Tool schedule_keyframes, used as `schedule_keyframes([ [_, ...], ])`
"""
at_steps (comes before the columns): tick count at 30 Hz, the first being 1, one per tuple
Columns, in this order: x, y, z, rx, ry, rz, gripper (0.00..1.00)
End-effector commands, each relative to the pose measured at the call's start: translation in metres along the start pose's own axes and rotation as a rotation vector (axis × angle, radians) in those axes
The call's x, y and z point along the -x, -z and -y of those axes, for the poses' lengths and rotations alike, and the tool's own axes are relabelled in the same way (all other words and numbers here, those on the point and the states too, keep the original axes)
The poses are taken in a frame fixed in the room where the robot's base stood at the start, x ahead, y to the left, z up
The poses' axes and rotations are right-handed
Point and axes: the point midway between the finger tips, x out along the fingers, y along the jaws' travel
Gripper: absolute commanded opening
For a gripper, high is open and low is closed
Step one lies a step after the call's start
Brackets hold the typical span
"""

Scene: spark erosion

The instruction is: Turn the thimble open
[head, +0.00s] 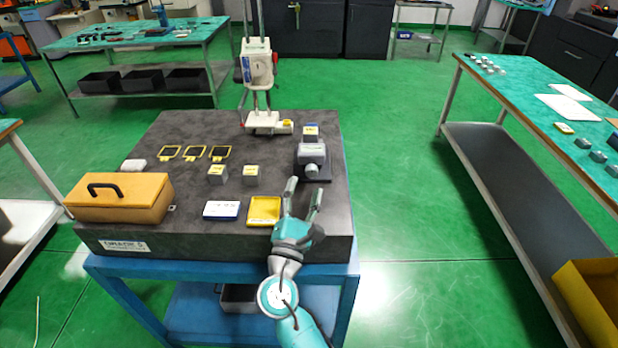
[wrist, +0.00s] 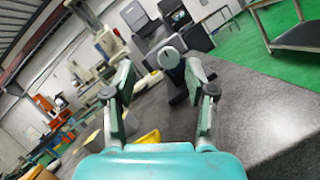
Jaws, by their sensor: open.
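A grey measuring device (head: 311,152) stands on the dark stone slab (head: 170,228), at its right side. A small round knob, which looks like the thimble (head: 312,170), sticks out of its near face. In the wrist view the round pale end of the thimble (wrist: 168,58) shows between my fingers, beyond their tips. My gripper (head: 304,188) is open and empty, its fingers pointing at the device from the near side. In the wrist view my gripper (wrist: 160,76) has a finger on each side of the thimble's line. I cannot tell any contact.
A yellow tray (head: 264,210) and a white-and-blue box (head: 221,210) lie left of my gripper. Small metal blocks (head: 251,175), yellow frames (head: 195,154) and a tan toolbox (head: 120,197) are farther left. A tall stand (head: 257,70) rises behind. The slab's right edge is close.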

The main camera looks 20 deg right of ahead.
Motion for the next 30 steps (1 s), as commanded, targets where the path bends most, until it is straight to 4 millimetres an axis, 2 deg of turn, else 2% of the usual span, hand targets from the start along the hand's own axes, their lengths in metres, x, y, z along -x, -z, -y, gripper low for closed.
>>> schedule_keyframes([
  [3,0.023,-0.005,-0.005,0.000,-0.002,-0.002,0.56],
  [10,0.049,-0.013,-0.010,0.000,-0.001,-0.001,0.56],
  [15,0.054,-0.015,-0.011,0.001,0.001,0.001,0.56],
  [30,0.054,-0.015,-0.011,0.000,0.000,0.001,0.56],
])
